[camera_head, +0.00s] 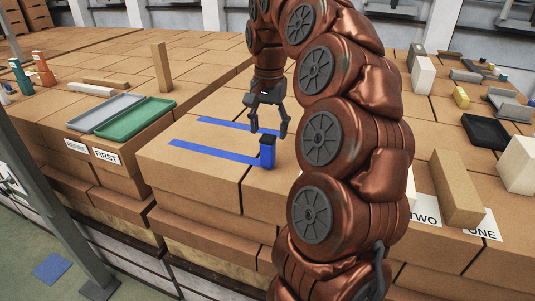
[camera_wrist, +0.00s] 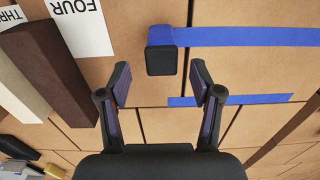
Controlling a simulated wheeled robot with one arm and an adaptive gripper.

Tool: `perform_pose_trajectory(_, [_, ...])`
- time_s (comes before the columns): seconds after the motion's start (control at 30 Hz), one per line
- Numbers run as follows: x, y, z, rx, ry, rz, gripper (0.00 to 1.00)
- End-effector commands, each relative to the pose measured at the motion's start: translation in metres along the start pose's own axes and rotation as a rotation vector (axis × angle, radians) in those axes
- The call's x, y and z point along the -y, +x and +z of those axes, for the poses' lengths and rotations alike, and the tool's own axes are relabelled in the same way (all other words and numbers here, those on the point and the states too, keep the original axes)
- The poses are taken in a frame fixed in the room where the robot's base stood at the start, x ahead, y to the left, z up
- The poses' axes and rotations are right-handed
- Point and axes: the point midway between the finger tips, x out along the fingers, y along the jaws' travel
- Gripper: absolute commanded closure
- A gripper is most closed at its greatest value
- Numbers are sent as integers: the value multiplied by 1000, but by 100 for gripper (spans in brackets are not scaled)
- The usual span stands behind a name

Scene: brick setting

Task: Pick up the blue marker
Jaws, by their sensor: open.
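The blue marker (camera_head: 267,151) stands upright on the brick surface at the end of a blue tape strip. It is a short blue block with a black top. In the wrist view the marker (camera_wrist: 161,50) is at the upper middle, ahead of the fingertips. My gripper (camera_head: 268,133) points down just above and beside the marker in the head view. In the wrist view my gripper (camera_wrist: 161,74) has its two fingers spread apart with nothing between them. The marker looks roughly lined up with the gap. I cannot tell the exact height between them.
Blue tape strips (camera_head: 215,157) lie left of the marker. A green tray (camera_head: 135,118) and a grey tray (camera_head: 104,112) lie further left, near a "FIRST" label. Several blocks and a black tray (camera_head: 486,132) are at right. Brick around the marker is clear.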

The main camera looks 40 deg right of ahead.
Motion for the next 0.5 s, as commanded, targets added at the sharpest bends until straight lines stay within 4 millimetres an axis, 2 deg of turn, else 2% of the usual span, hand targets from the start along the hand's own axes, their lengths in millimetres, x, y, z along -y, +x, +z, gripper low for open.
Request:
perform_pose_trajectory(0.17, [0,12,2,4,-2,1,35])
perform_pose_trajectory(0.5, [0,23,2,3,-3,3,35])
